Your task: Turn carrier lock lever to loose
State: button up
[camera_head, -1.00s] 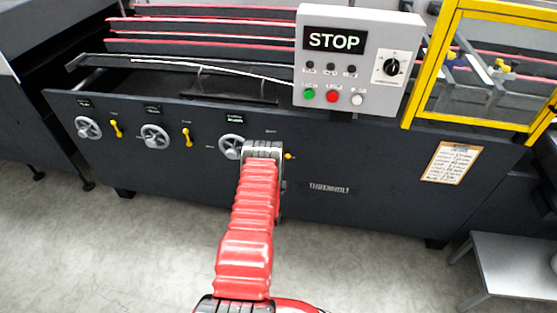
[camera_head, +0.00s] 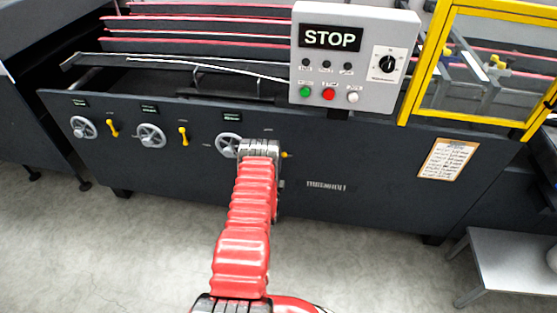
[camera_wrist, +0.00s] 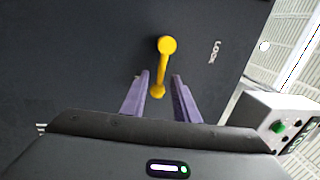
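A yellow lever (camera_wrist: 163,68) stands out against the dark machine panel in the wrist view, its round hub higher in the picture and its free end lower. My gripper (camera_wrist: 160,77) is open, with one purple-grey finger on each side of the lever's free end. I cannot tell whether either finger touches it. White lettering that seems to read LOCK (camera_wrist: 215,52) is right of the hub. In the head view my gripper (camera_head: 261,147) is at the panel and hides most of this lever; only a small yellow bit (camera_head: 286,155) shows on its right.
A handwheel (camera_head: 229,145) sits just left of my gripper. Two more yellow levers (camera_head: 113,128) (camera_head: 183,136) and other handwheels are farther left. A grey control box (camera_head: 355,55) with a STOP display juts out above right. A side table (camera_head: 510,255) stands right; the floor ahead is bare.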

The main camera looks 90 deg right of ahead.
jog(key=v, duration=1.3)
jog(key=shift+a+f, duration=0.15)
jog(key=shift+a, duration=0.1)
dwell(0.4)
